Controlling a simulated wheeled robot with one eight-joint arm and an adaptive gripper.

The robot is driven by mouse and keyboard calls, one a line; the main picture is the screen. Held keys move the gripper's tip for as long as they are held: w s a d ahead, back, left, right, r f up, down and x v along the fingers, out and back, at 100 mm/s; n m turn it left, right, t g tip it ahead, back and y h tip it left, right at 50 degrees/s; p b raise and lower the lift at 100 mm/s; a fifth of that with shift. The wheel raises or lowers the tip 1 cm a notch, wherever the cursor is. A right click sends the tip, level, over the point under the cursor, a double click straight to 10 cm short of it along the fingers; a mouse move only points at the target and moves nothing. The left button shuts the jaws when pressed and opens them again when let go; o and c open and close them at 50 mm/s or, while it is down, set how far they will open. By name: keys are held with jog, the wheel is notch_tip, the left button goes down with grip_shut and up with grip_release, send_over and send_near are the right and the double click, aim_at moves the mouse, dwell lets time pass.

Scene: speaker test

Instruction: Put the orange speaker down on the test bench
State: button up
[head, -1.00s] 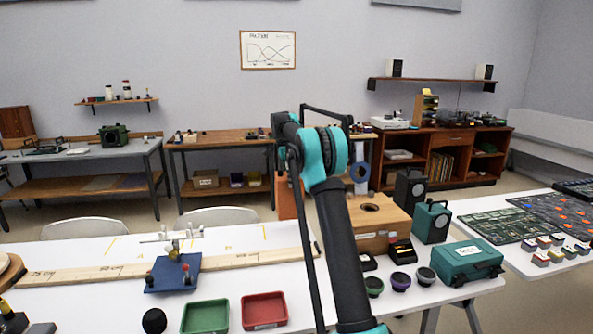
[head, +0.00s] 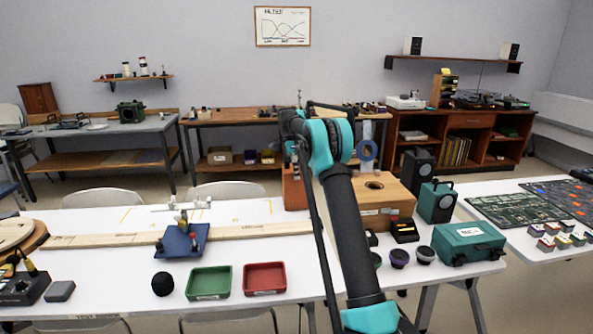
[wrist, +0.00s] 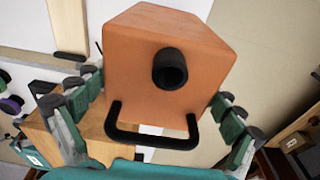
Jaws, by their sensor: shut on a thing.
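The orange speaker (wrist: 165,75) fills the middle of the wrist view, a box with a round black port and a black handle. My gripper (wrist: 158,88) is shut on it, a teal finger on each side. In the head view a strip of the orange speaker (head: 293,193) shows left of my arm; the arm hides the rest and the gripper. I take the white table (head: 110,262) in front as the test bench; a long marked wooden strip (head: 110,239) lies on it. The speaker appears near its back edge; I cannot tell whether it touches.
A wooden box with a hole (head: 390,197), a dark speaker (head: 418,172) and a green speaker (head: 437,202) crowd the table's right. A blue stand (head: 183,241), green tray (head: 209,282) and red tray (head: 265,279) occupy the middle.

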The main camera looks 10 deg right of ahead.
jog(key=o, duration=1.5)
jog(key=shift+f, duration=0.1)
jog(key=shift+o, duration=0.2)
jog(key=r, duration=0.4)
jog(key=a+r, duration=0.1)
jog(key=r, duration=0.6)
jog(key=shift+a+r, duration=0.2)
jog(key=shift+r, duration=0.15)
jog(key=s+d+f+n+t+y, duration=0.15)
jog(key=s+n, duration=0.35)
jog(key=s, duration=0.7)
jog(key=s+d+f+n+t+h, duration=0.1)
jog(key=s+d+f+n, duration=0.3)
jog(key=s, duration=0.8)
jog(key=s+f+n, duration=0.3)
jog(key=s+f, duration=0.2)
jog(key=s, duration=0.5)
jog(key=s+f+n+t, duration=0.1)
jog(key=s+f+n, duration=0.2)
jog(key=s, duration=0.8)
jog(key=s+f+n, duration=0.3)
jog(key=s+f, duration=0.3)
jog(key=s, duration=0.4)
jog(key=shift+s+f+t+y, duration=0.35)
jog(key=shift+s+y, duration=0.05)
jog(key=shift+y, duration=0.05)
